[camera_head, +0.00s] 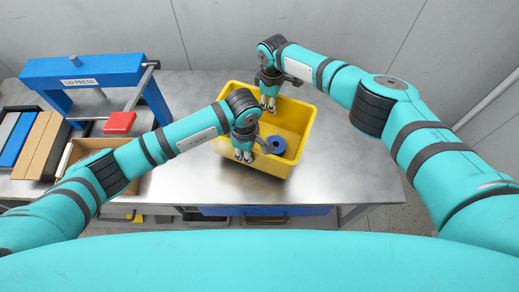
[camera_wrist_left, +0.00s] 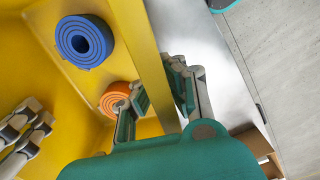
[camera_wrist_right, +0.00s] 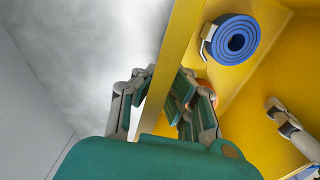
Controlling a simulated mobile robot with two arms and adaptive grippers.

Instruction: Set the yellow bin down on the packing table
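The yellow bin (camera_head: 292,118) is over the metal packing table (camera_head: 350,155), upright, with its near wall close to the table's front edge. I cannot tell whether its bottom touches the tabletop. My left gripper (camera_head: 243,155) straddles the near wall and appears shut on it; the left wrist view shows fingers (camera_wrist_left: 160,95) on both sides of the wall. My right gripper (camera_head: 268,104) appears shut on the far wall, with fingers (camera_wrist_right: 160,95) on both sides in the right wrist view. A blue roll (camera_head: 276,145) and an orange roll (camera_wrist_left: 115,98) lie inside the bin.
A blue lid press (camera_head: 85,70) stands at the table's left, with a red block (camera_head: 119,123) by it. An open cardboard box (camera_head: 75,152) and several coloured strips (camera_head: 30,140) are also at the left. The table right of the bin is clear. A grey wall is behind.

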